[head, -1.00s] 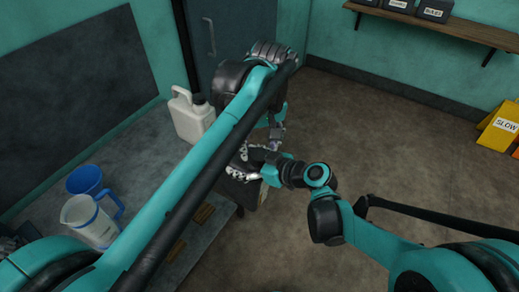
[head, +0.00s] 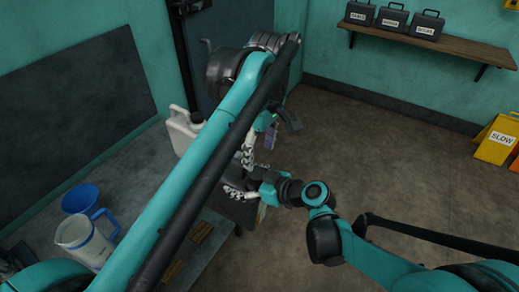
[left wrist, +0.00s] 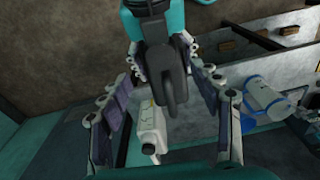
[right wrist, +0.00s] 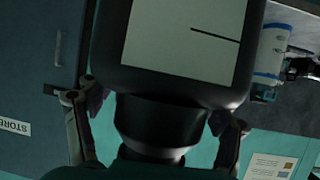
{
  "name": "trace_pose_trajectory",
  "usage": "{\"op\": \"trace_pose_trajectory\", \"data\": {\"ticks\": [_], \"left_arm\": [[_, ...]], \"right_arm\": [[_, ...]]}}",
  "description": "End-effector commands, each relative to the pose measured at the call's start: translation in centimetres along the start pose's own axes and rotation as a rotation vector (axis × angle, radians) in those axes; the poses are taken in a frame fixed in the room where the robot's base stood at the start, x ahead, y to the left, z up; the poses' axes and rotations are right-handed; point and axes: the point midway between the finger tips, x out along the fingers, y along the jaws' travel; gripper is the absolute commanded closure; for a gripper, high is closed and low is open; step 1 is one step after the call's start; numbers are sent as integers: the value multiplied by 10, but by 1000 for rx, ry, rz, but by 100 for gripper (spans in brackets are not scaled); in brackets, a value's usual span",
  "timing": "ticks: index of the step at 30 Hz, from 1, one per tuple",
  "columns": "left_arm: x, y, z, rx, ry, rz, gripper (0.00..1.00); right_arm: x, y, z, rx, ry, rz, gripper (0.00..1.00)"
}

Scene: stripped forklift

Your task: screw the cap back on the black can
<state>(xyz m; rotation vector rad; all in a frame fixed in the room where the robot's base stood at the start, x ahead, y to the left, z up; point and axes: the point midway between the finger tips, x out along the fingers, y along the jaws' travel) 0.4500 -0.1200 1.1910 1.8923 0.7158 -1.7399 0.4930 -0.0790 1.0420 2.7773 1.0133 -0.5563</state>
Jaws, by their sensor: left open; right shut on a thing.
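The black can (left wrist: 163,62) shows in the left wrist view with a handle-like part pointing toward that camera. The right wrist view shows its dark body (right wrist: 112,45) with a pale label, and a round black part between the fingers. My right gripper (head: 243,182) is shut on the can; its fingers (right wrist: 148,110) flank the round part. My left gripper (head: 260,145) is open just above and beyond the right one. In its own view its fingers (left wrist: 167,98) spread either side of the can, apparently without gripping it. I cannot make out the cap; arms hide much of the can.
A white jug (head: 182,137) with a black cap stands on the grey bench (head: 140,165), behind my left arm. A blue funnel-like vessel (head: 80,197) and a clear pitcher (head: 80,238) with a blue handle stand nearer. Open floor (head: 390,150) lies to the right.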

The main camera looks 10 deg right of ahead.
Motion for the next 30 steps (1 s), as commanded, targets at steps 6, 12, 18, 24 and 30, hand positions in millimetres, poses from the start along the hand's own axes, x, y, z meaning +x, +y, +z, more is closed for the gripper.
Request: {"op": "trace_pose_trajectory", "data": {"ticks": [6,12,18,24,30], "left_arm": [[-5,0,0,-77,0,0,37],[-4,0,0,-75,0,0,37],[9,0,0,-74,0,0,37],[41,0,0,-74,0,0,37],[66,0,0,-73,0,0,37]], "right_arm": [[0,0,-2,3,4,1,100],[0,0,-2,2,4,1,100],[0,0,-2,2,4,1,100],[0,0,-2,3,4,1,100],[0,0,-2,2,4,1,100]]}}
